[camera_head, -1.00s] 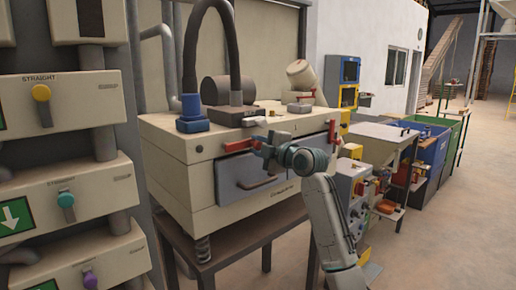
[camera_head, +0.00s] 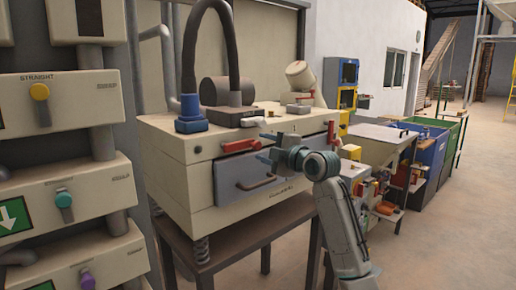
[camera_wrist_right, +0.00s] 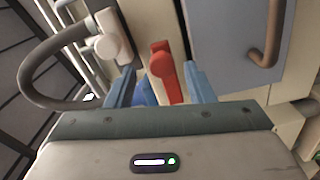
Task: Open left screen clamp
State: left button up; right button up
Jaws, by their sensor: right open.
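The left screen clamp (camera_head: 241,145) is a red lever on the upper front of the cream screener box, lying roughly level above the blue-grey drawer front (camera_head: 226,180). My right gripper (camera_head: 266,147) is beside the lever's right end. In the right wrist view the red clamp (camera_wrist_right: 167,72) appears between the two blue fingers of my open right gripper (camera_wrist_right: 160,78), with gaps on both sides. I cannot tell how deep it sits between them. A second red clamp (camera_head: 331,131) is at the box's right end. My left gripper is not in view.
The drawer's brown handle (camera_head: 257,183) sticks out below my right gripper and shows at right in the wrist view (camera_wrist_right: 268,45). A dark hose (camera_head: 232,50) arches above the box. Panels with coloured knobs (camera_head: 40,92) stand at left. Open floor lies at right.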

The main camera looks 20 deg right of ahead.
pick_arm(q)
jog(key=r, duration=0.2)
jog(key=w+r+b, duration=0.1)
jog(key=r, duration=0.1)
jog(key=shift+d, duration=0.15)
pick_arm(e)
jog(key=v, duration=0.7)
jog(key=shift+s+r, duration=0.1)
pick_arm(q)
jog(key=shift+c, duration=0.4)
